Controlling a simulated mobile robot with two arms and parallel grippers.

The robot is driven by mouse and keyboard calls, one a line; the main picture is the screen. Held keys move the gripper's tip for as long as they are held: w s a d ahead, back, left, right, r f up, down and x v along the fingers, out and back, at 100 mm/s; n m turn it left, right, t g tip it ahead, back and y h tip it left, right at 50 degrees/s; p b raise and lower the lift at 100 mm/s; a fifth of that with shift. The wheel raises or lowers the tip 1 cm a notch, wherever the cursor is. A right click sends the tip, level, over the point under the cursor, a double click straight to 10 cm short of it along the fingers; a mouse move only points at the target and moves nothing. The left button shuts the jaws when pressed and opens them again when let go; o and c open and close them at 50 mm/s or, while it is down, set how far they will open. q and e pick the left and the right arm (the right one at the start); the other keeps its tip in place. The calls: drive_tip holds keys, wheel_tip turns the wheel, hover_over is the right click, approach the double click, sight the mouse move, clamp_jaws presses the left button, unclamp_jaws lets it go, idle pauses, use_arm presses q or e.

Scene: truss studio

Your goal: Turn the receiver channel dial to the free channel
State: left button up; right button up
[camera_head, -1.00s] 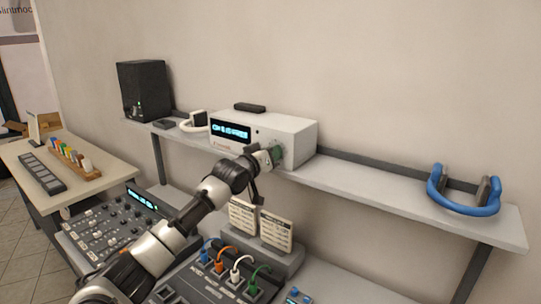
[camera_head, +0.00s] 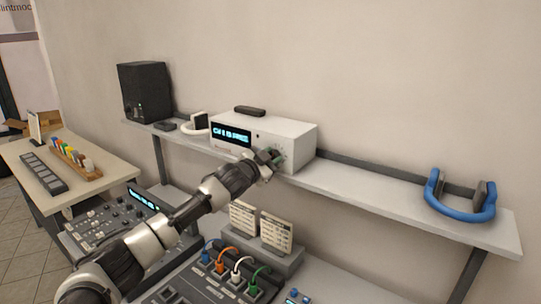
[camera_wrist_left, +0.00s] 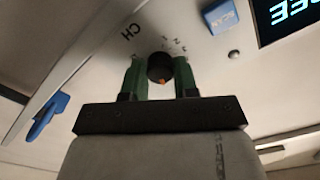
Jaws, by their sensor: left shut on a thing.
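The white receiver (camera_head: 285,132) stands on the wall shelf in the head view. Its lit display (camera_head: 231,136) shows small text that I cannot read with certainty; in the left wrist view part of the display (camera_wrist_left: 288,12) reads what looks like the end of "FREE", upside down. In the head view my left gripper (camera_head: 271,158) hides the dial. My right gripper is out of view.
A blue scan button (camera_wrist_left: 221,15) is near the dial. Blue headphones (camera_head: 462,195) lie at the shelf's right end, and a black speaker (camera_head: 144,91) stands at the left. Below are a mixer (camera_head: 113,220) and a patch panel with coloured plugs (camera_head: 228,262).

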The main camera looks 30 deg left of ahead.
use_arm(q)
drive_tip(key=shift+m+p, duration=0.55)
drive_tip(key=shift+m, duration=1.15)
drive_tip(key=shift+f, duration=0.1)
drive_tip(key=o, duration=0.9)
drive_tip(key=shift+o, duration=0.2)
drive_tip(key=s+a+b, duration=0.1)
drive_tip(key=s+b, duration=0.4)
drive_tip(key=s, duration=0.5)
drive_tip(key=shift+s+a, duration=0.25)
drive_tip(key=shift+s, duration=0.1)
